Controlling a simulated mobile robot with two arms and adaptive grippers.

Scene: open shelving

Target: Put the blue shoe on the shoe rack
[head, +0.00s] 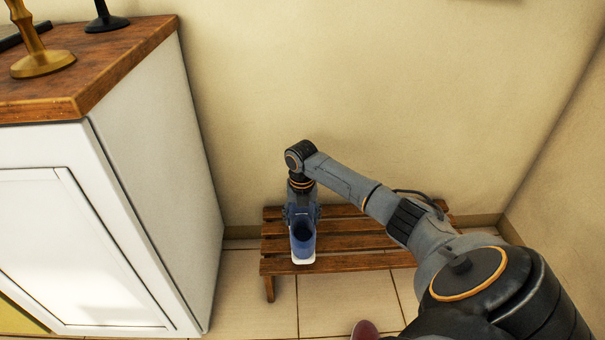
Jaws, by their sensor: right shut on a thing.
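The blue shoe (303,242) has a white sole edge and shows near the left end of the wooden slatted shoe rack (345,262). My right gripper (302,215) points down from above and is shut on the shoe. The shoe's opening faces up toward the camera, and its far part is hidden by the gripper. I cannot tell whether its sole touches the slats. My left gripper is not in view.
A white cabinet (160,180) with a wooden top stands close to the left of the rack. Gold and black stands are on that top. A reddish shoe-like thing (365,330) lies on the tiled floor at the bottom edge. The rack's slats right of the shoe are clear.

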